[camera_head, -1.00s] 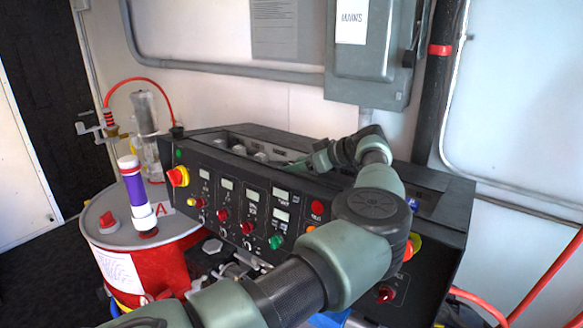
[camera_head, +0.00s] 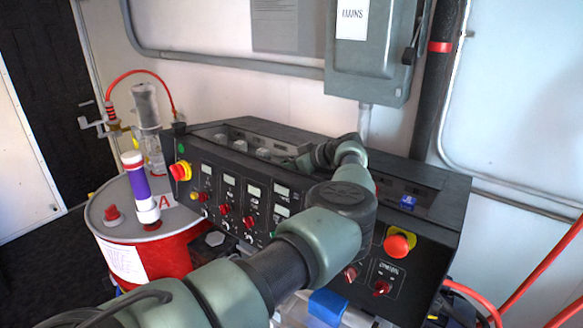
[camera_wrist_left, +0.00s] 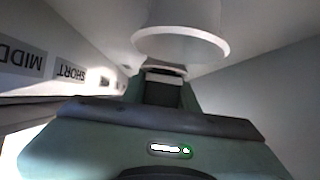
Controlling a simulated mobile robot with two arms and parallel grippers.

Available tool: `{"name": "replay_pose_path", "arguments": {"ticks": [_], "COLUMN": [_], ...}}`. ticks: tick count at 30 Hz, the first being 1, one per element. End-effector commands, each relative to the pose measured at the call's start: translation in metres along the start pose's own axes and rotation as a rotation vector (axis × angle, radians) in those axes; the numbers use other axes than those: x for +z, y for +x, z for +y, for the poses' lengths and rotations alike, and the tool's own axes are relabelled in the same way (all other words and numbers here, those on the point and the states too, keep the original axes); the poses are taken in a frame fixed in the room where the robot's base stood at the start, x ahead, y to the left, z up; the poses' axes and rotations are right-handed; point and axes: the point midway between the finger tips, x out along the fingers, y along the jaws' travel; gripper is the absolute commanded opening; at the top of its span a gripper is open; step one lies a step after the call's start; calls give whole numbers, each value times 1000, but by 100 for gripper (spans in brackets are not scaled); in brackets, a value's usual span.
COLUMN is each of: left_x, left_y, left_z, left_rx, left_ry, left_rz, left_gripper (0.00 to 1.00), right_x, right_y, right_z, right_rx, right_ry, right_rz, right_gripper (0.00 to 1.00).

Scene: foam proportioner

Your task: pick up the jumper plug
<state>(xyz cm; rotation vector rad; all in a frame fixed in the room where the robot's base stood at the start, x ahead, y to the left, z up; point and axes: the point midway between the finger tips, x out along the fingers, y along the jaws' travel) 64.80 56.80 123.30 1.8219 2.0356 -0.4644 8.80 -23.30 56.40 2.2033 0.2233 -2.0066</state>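I cannot pick out the jumper plug for certain in either view. A small blue piece (camera_head: 408,202) sits on the right part of the black console's (camera_head: 225,165) top; I cannot tell whether it is the plug. My left arm crosses the head view from the lower left, and its hand end (camera_head: 303,161) is over the console's recessed top. Its fingers are too small and hidden to read. The left wrist view shows a white round part (camera_wrist_left: 180,45) close to the camera and upside-down labels, "SHORT" (camera_wrist_left: 71,72) and "MIDD…" (camera_wrist_left: 22,60). My right gripper is not in view.
The console front carries knobs and a red emergency button on yellow (camera_head: 399,243). A red drum (camera_head: 180,255) with a purple-banded cylinder (camera_head: 136,183) on its lid stands left. A grey mains box (camera_head: 370,50) hangs behind. Red hoses (camera_head: 548,270) run at right.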

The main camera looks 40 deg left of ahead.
Motion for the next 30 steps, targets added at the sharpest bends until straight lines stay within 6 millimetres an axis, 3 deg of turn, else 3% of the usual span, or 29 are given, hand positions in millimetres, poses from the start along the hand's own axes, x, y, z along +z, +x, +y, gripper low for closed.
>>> {"name": "replay_pose_path", "arguments": {"ticks": [11,17,20,30], "left_x": [-4,-21,-38,-119], "left_y": [-2,-12,-20,-64], "left_z": [0,0,1,1], "left_rx": [0,2,2,4], "left_ry": [-2,-4,-5,-4], "left_rz": [1,1,1,1], "left_gripper": [0,0,0,0], "right_x": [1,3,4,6], "right_y": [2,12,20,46], "right_z": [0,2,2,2], "right_rx": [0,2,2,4], "right_ry": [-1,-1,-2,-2], "right_rz": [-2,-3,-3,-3], "right_gripper": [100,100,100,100]}}
